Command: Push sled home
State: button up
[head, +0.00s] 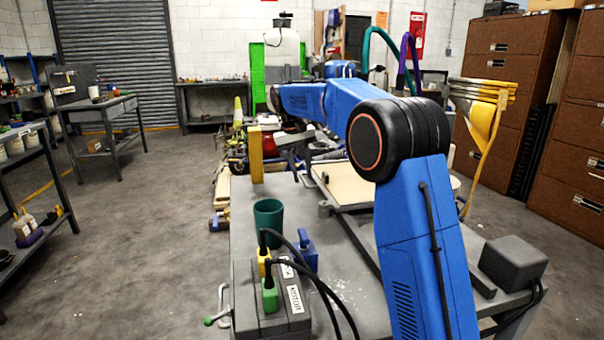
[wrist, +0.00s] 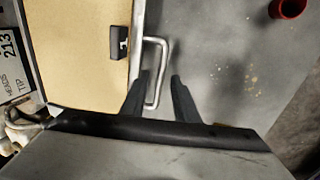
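The sled looks to be the tan board with a metal edge (wrist: 85,50) at the upper left of the wrist view. A tan board on a grey frame also shows in the head view (head: 345,183), partly behind my arm. A bent silver handle (wrist: 165,58) sticks out from the board's right edge. My gripper (wrist: 160,76) is open, with its dark fingers apart on either side of the handle's outer bar in the picture. I cannot tell whether they touch it. The head view does not show the fingertips clearly.
A green cup (head: 267,219), a blue block (head: 304,252) and a grey box with cabled plugs (head: 272,310) stand on the near bench. A red cup (wrist: 288,7) stands at the wrist view's upper right. The grey surface right of the handle is clear except for pale specks.

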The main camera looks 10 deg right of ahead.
notch_tip(320, 180, up, 12)
jog(key=a, duration=0.2)
jog(key=shift+f, duration=0.2)
jog(key=shift+s+a, duration=0.1)
jog(key=shift+s, duration=0.05)
